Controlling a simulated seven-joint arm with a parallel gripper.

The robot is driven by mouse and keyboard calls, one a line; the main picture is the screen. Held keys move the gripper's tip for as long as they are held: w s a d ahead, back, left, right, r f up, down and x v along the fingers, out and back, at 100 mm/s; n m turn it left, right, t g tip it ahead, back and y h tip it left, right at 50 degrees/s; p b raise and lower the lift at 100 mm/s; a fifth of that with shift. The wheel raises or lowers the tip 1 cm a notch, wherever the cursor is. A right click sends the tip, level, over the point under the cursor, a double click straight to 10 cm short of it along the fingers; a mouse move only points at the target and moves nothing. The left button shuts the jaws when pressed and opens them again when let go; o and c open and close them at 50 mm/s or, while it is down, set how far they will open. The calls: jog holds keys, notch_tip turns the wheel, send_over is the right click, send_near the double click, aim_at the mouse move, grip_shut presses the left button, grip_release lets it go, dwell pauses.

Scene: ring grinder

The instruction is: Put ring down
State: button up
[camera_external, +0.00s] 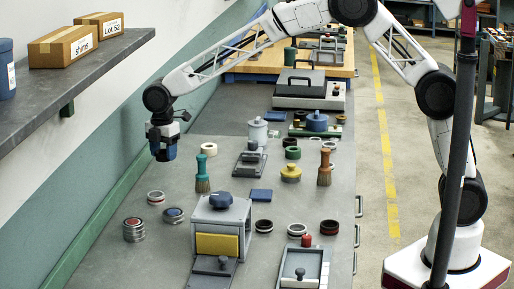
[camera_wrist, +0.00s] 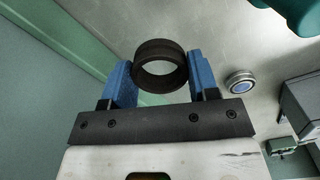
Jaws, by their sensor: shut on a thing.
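A dark ring (camera_wrist: 160,66) sits between the blue fingers of my gripper (camera_wrist: 160,80) in the wrist view. The fingers press on its left and right sides, and the bench shows through its hole. In the external view my gripper (camera_external: 163,150) hangs above the left side of the grey bench (camera_external: 110,245), pointing down. The ring cannot be made out there. The gap between the ring and the bench is hard to judge.
Below my gripper stand a red-centred ring part (camera_external: 155,197), a blue-centred one (camera_external: 174,215) and a stack (camera_external: 133,229). A green-handled brush (camera_external: 202,172) and a grey machine with a blue knob (camera_external: 220,225) stand to the right. A shelf (camera_external: 75,75) juts out at upper left.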

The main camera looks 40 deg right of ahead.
aim_at(168, 185)
jog(key=shift+f, duration=1.85)
jog(key=shift+f, duration=2.5)
jog(key=shift+f, duration=0.1)
jog(key=o, duration=1)
notch_tip(168, 185, up, 12)
jog(key=shift+r, duration=0.1)
